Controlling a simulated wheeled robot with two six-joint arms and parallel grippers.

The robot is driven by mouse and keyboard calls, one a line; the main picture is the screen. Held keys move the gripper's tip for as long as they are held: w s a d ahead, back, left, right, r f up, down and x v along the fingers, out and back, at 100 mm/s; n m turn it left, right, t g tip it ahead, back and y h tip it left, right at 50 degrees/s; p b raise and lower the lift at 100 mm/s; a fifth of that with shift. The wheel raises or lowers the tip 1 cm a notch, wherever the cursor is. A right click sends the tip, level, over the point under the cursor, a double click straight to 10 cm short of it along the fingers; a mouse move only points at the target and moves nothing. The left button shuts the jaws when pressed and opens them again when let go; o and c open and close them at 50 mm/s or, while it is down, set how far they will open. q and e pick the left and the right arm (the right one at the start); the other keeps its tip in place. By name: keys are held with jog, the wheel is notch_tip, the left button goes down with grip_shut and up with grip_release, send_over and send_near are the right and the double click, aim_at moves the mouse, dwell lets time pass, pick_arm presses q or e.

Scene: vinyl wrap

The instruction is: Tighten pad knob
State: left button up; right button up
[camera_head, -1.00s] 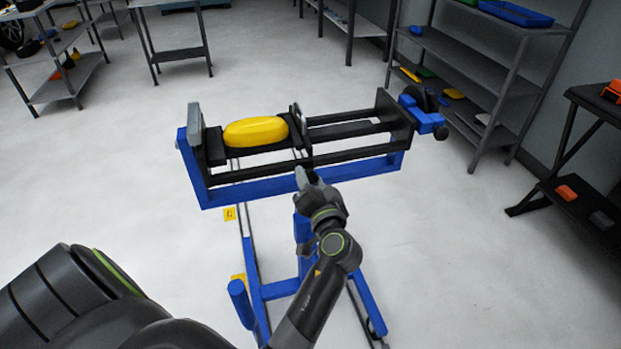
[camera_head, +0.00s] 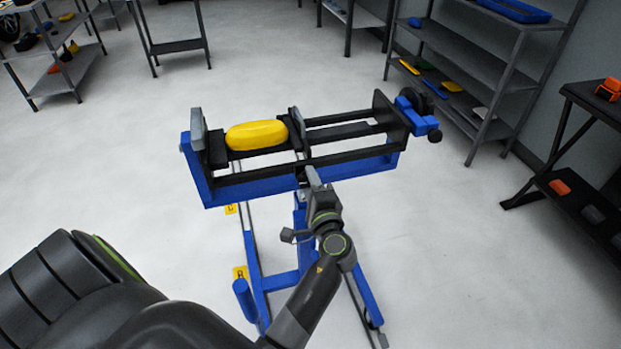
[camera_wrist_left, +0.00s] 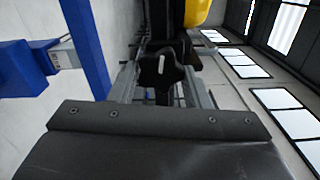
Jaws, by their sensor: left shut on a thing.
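The clamp stand has a blue frame (camera_head: 240,190) and dark rails, upright on the floor in the middle of the head view. A yellow rounded part (camera_head: 257,135) sits between its left end plate (camera_head: 197,128) and a middle upright plate (camera_head: 297,128); its edge shows in the left wrist view (camera_wrist_left: 196,12). My left gripper (camera_head: 312,176) reaches the front rail below the middle plate. In the left wrist view a black lobed pad knob (camera_wrist_left: 160,74) lies between the grey fingers, and the gripper is shut on it. The knob is hidden in the head view. My right gripper is out of view.
A blue and black crank part (camera_head: 420,115) sticks out at the stand's right end. Shelves (camera_head: 470,75) stand behind right, a dark table (camera_head: 590,100) at the right edge, and more shelving (camera_head: 60,75) at back left. The floor around the stand is clear.

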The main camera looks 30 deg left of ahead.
pick_arm(q)
jog(key=m+p, duration=0.4)
jog(key=m, duration=0.2)
jog(key=m+p, duration=0.4)
jog(key=m, duration=0.3)
jog(key=shift+s+a+f+m, duration=0.1)
jog(key=shift+s+a+m, duration=0.05)
jog(key=shift+m, duration=0.15)
jog(key=shift+f+m+p, duration=0.1)
jog(key=shift+m+p, duration=0.9)
jog(key=shift+m, duration=0.6)
jog(key=o, duration=1)
jog(key=shift+s+f, duration=0.1)
